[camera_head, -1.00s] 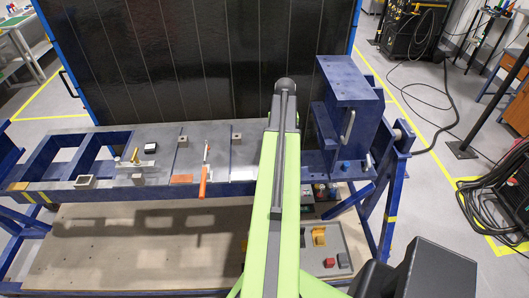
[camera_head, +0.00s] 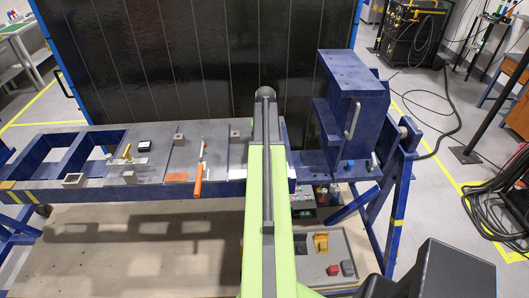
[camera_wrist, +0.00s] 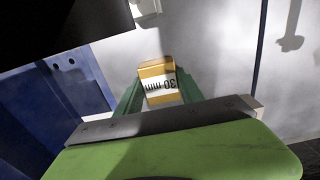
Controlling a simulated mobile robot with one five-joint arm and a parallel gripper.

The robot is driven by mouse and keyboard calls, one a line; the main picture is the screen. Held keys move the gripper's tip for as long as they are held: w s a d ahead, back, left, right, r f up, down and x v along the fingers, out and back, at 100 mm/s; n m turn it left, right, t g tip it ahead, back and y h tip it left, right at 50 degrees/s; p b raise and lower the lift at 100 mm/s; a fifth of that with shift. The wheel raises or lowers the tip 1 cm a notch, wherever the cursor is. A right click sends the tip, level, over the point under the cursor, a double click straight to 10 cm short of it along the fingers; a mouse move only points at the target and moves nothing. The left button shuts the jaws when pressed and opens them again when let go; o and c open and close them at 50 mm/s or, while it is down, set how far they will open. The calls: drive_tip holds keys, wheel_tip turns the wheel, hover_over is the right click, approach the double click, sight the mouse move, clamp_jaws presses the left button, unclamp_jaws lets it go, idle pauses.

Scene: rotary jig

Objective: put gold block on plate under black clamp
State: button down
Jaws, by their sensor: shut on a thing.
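In the wrist view, my gripper (camera_wrist: 160,92) is shut on the gold block (camera_wrist: 157,70), which has gold ends and a white band reading "30 mm". In the head view my arm hides the gripper and block. On the blue bench, a small black piece (camera_head: 145,146), possibly the black clamp, sits at the back left. A copper-coloured plate (camera_head: 177,177) lies near the front edge. I cannot tell which plate belongs to the black clamp.
An orange-handled clamp (camera_head: 199,178) stands between the plates, and a yellow-handled one (camera_head: 127,152) farther left. A tall blue bracket (camera_head: 354,105) rises at the right. A dark panel (camera_head: 180,60) stands behind the bench. A lower tray (camera_head: 330,262) holds yellow and red pieces.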

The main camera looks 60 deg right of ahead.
drive_tip(key=shift+f, duration=0.1)
drive_tip(key=c, duration=0.7)
unclamp_jaws()
drive_tip(key=shift+r, duration=0.2)
wheel_tip(320, 180, up, 12)
drive_tip(key=p, duration=1.2)
drive_tip(key=shift+r, duration=0.1)
